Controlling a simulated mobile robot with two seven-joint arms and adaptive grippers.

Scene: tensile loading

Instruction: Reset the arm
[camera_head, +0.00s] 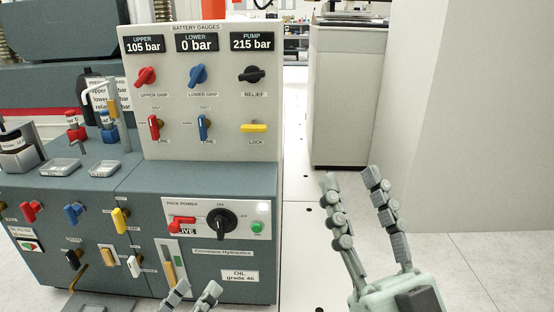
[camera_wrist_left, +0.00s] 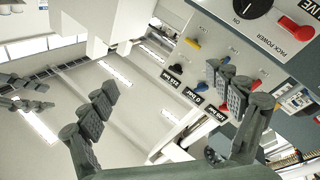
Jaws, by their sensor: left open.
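My left gripper (camera_head: 198,288) is at the bottom edge of the head view, in front of the lower cabinet, with only its fingertips showing. In the left wrist view its fingers (camera_wrist_left: 167,88) are spread wide with nothing between them. My right gripper (camera_head: 350,178) is raised at the lower right, fingers apart and empty, clear of the console. The hydraulic console (camera_head: 152,188) stands at the left, its battery gauges reading 105 bar upper, 0 bar lower and 215 bar pump. The left wrist view appears turned over, with the panel (camera_wrist_left: 205,45) at the upper right.
The gauge panel carries red, blue and black knobs and a yellow lock handle (camera_head: 254,128). Below are a red pack power handle (camera_head: 182,221) and a black rotary switch (camera_head: 221,225). A pale cabinet (camera_head: 345,95) stands behind. Open floor (camera_head: 480,262) lies at the right.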

